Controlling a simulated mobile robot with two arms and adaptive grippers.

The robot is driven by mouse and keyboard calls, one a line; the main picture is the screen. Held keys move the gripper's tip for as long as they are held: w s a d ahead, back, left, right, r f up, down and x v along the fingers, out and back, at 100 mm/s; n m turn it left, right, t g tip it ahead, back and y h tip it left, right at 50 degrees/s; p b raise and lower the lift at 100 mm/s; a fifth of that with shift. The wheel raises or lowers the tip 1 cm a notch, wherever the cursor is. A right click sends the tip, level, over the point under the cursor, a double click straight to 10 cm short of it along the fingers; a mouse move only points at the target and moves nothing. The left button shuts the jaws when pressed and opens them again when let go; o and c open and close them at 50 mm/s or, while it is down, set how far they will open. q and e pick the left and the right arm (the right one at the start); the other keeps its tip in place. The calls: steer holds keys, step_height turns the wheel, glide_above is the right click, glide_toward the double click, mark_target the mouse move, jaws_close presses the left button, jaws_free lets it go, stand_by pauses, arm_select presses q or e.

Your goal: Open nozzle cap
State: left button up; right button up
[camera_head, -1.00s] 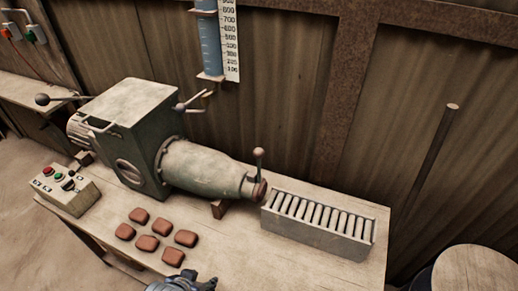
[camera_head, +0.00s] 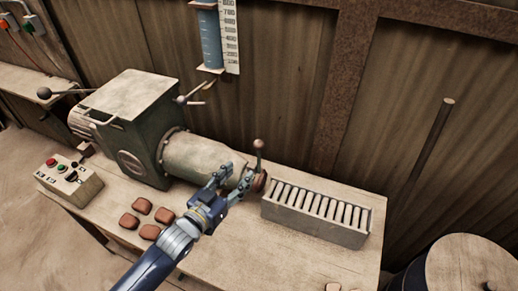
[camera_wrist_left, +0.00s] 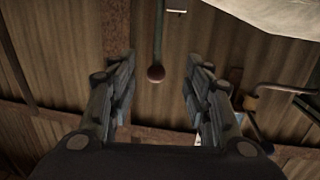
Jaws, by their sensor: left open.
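The press (camera_head: 125,125) has a pale tapered nozzle (camera_head: 195,155) pointing right. A reddish-brown cap (camera_head: 260,183) closes its end, with an upright lever (camera_head: 258,158) topped by a ball knob (camera_head: 258,144). My left gripper (camera_head: 238,174) is open in front of the nozzle end, just left of the lever, and partly hides the nozzle. In the left wrist view the lever's ball knob (camera_wrist_left: 156,73) shows between the spread fingers of my left gripper (camera_wrist_left: 161,60). I cannot tell whether they touch it. My right gripper is not in view.
A roller conveyor (camera_head: 315,232) stands right of the cap. Several brown tiles (camera_head: 142,206) lie on the table, some hidden by my left arm. A control box (camera_head: 70,183) sits at the left. A round wooden top (camera_head: 465,262) is at the lower right.

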mark_target(258, 152)
arm_select(q)
steer(key=shift+m+t+h, duration=0.3)
steer(key=shift+h, duration=0.2)
steer(key=p+x, duration=0.1)
steer(key=x, duration=0.6)
steer(key=r+p+x, duration=0.1)
steer(key=x, duration=0.3)
steer(key=shift+w+d+p, duration=0.1)
steer(key=shift+w+p, duration=0.15)
steer(key=shift+p, duration=0.05)
jaws_close()
